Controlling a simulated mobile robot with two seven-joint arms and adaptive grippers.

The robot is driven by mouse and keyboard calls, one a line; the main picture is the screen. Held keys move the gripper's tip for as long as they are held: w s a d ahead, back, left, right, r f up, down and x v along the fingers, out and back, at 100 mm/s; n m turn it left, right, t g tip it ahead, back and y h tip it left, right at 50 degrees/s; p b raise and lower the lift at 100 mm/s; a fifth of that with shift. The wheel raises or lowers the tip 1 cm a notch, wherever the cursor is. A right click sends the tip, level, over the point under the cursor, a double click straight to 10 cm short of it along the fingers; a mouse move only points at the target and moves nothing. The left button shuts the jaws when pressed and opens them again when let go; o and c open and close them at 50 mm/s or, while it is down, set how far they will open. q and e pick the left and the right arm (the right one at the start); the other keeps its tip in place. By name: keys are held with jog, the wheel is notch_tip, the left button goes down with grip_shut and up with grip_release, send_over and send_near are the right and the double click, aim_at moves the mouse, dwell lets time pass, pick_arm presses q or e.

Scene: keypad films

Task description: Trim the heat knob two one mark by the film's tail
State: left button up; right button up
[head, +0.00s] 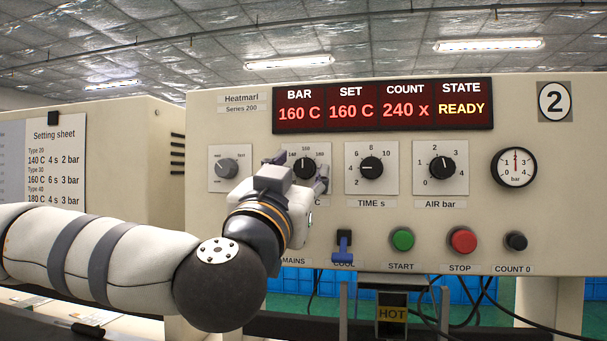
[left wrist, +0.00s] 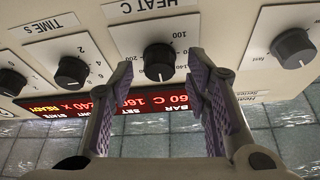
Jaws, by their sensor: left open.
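The black heat knob (head: 305,167) sits on a white dial plate on the Heatmarl panel, under the red display (head: 383,104). The display reads BAR 160 C, SET 160 C, COUNT 240 x and READY. My left gripper (head: 299,172) is open in front of the heat dial and hides part of its plate and label. In the left wrist view the heat knob (left wrist: 159,61) shows between and beyond the open fingers (left wrist: 162,72), with a gap on each side. The exact knob pointer is hard to read. No film is clearly visible. My right gripper is out of view.
A setting sheet (head: 55,160) hangs left.

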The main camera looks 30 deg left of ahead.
pick_arm(q)
grip_shut()
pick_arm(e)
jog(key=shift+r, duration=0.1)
pick_arm(q)
jog(key=shift+s+r+n+p, duration=0.2)
jog(key=shift+n+p, duration=0.1)
jog(key=shift+n, duration=0.3)
jog(key=shift+d+n+y+p, duration=0.1)
jog(key=shift+n+y+p, duration=0.2)
jog(key=shift+n+y, duration=0.6)
jog(key=n, duration=0.1)
jog(key=n+y, duration=0.1)
jog(key=n+g, duration=0.1)
jog(key=shift+w+d+f+n+y, duration=0.1)
jog(key=shift+w+f+n+y, duration=0.1)
jog(key=shift+w+n+y, duration=0.15)
jog(key=shift+s+d+r+n+g+y, duration=0.1)
jog(key=shift+n+g+y, duration=0.45)
jog(key=shift+n, duration=0.9)
jog(key=shift+n+g+y, duration=0.35)
jog(key=shift+n+y, duration=0.35)
jog(key=shift+n, duration=0.7)
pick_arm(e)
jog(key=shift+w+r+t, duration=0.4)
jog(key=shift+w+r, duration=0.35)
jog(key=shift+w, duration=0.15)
pick_arm(q)
jog(key=shift+n, duration=0.4)
